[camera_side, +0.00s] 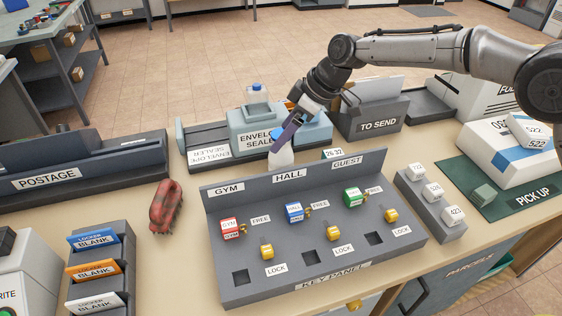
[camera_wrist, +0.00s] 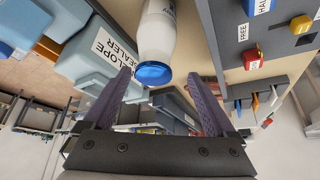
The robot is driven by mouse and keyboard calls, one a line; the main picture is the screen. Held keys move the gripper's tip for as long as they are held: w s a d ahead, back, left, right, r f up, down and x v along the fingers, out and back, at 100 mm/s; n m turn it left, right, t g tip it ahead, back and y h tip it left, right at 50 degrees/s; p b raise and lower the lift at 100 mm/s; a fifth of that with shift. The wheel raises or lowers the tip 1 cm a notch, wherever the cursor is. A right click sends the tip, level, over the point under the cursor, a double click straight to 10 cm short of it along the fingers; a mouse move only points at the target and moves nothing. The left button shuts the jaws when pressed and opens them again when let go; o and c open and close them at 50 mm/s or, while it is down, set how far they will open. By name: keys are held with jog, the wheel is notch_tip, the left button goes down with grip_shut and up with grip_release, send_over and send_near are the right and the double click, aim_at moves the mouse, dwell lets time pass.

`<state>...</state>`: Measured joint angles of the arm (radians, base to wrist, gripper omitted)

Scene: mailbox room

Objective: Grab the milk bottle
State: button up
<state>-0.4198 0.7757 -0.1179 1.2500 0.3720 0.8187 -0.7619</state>
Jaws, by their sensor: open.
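The milk bottle is white with a blue cap. In the side view the bottle (camera_side: 281,154) stands behind the key panel, in front of the envelope sealer, with its lower part hidden by the panel. My gripper (camera_side: 284,138) is at the bottle's upper part, and one purple finger crosses in front of its cap. In the wrist view the bottle (camera_wrist: 158,35) shows cap-first, just beyond and between the two spread fingers of my gripper (camera_wrist: 168,85). The gripper is open and is not closed on the bottle.
The key panel (camera_side: 312,268) stands directly in front of the bottle. The envelope sealer (camera_side: 243,134) is close behind it. The TO SEND tray (camera_side: 372,122) is to the right. A red object (camera_side: 166,205) lies left on open counter.

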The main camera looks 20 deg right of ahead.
aim_at(281, 159)
jog(key=shift+w+d+x, duration=0.15)
jog(key=shift+x, duration=1.3)
jog(key=shift+w+d+x, duration=0.15)
jog(key=shift+x, duration=1.3)
jog(key=shift+c, duration=0.3)
grip_shut()
jog(key=shift+r, duration=0.15)
